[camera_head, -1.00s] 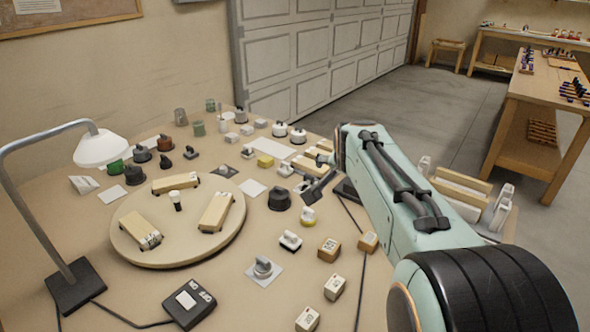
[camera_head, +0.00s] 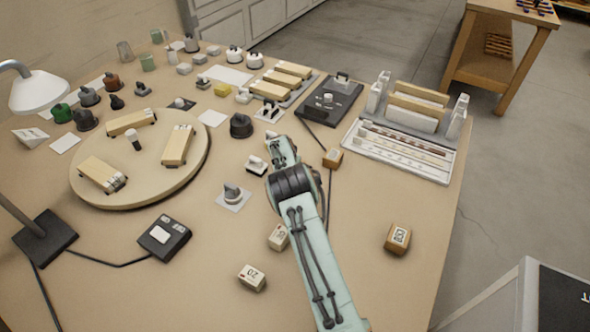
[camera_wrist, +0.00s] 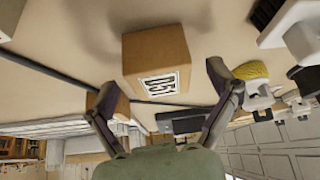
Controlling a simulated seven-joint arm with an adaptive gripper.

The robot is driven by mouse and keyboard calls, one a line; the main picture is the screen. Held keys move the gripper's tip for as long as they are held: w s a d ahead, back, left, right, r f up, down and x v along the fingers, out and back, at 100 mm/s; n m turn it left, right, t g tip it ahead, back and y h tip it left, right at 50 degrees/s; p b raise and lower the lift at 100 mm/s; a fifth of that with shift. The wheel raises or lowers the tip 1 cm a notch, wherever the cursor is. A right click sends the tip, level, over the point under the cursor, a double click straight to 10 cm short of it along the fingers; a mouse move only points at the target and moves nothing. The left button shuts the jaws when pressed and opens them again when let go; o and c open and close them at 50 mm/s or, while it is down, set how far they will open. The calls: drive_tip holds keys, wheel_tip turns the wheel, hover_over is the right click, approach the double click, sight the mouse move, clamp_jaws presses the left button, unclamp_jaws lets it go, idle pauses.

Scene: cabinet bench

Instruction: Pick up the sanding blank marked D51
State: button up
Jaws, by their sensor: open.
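The sanding blank marked D51 (camera_wrist: 157,54) is a tan wooden block with a black-framed white label, seen close up in the wrist view. The label looks turned over in that view. My gripper (camera_wrist: 156,82) is open, with one finger to each side of the blank in the picture and the blank ahead of the fingertips. I see no contact. In the head view my arm reaches over the table, and its end (camera_head: 283,150) covers the spot where the blank seems to stand, so the blank is hidden there.
Another tan block (camera_head: 333,158) stands close by, beyond a cable; it also shows behind the left finger in the wrist view (camera_wrist: 108,104). Pale blocks (camera_head: 251,278) and an orange-brown block (camera_head: 397,238) stand nearer.

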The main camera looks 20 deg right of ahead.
drive_tip(key=shift+w+d+f, duration=0.15)
drive_tip(key=shift+f, duration=0.25)
drive_tip(key=c, duration=1.3)
